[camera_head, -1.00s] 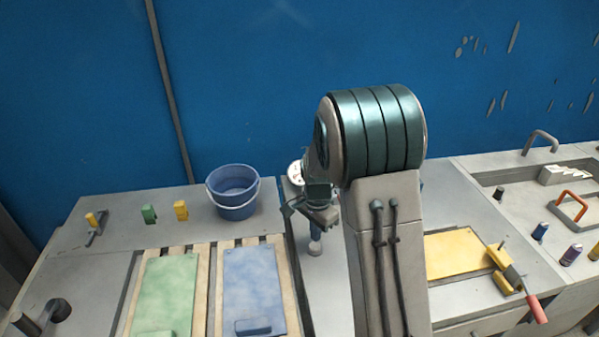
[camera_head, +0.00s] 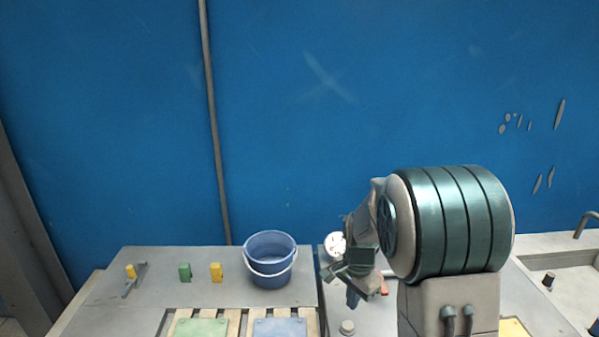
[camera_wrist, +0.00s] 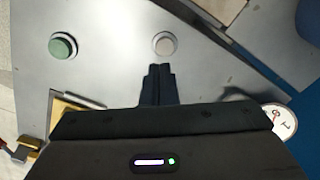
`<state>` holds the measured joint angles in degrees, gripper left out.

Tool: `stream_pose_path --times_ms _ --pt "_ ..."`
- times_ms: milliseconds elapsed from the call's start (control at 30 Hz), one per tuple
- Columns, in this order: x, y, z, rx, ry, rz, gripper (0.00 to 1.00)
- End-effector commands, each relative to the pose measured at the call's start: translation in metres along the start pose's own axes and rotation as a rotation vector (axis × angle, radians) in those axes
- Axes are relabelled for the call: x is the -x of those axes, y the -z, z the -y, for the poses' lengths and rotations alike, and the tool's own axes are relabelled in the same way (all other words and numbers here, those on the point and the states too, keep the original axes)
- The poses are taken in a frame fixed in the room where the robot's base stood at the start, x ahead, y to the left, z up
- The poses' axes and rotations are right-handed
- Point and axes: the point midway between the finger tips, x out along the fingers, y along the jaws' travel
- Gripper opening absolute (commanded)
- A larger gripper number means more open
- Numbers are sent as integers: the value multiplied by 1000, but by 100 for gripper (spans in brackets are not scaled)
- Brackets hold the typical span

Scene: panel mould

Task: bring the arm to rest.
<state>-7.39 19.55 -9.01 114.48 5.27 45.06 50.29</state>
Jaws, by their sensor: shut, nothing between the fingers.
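My gripper (camera_wrist: 159,68) shows in the wrist view with its two dark fingers together and nothing between them. It is above the grey bench top (camera_wrist: 110,35), apart from it as far as I can tell. In the head view my gripper (camera_head: 352,298) is small, hanging at the end of the bent arm, right of the blue bucket. My arm's large green-banded joint hides part of the bench behind it. A pale round button (camera_wrist: 165,43) lies just beyond the fingertips in the wrist view, and a green button (camera_wrist: 63,46) is to the left.
A blue bucket (camera_head: 270,262) stands left of my arm. A white dial gauge (camera_head: 335,244) is close behind my gripper. Green (camera_head: 200,327) and blue (camera_head: 280,328) panels lie in front. A blue wall closes the back.

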Motion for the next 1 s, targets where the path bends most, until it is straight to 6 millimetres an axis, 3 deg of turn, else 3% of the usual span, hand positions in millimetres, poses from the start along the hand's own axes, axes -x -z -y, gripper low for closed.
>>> stream_pose_path --times_ms 200,500,800,1000 --pt "58 -28 -37 228 68 -28 0" --pt "109 -73 -100 569 122 -107 0" --pt "128 -112 -157 868 125 -210 0" --pt "128 -122 -174 957 114 -242 0"
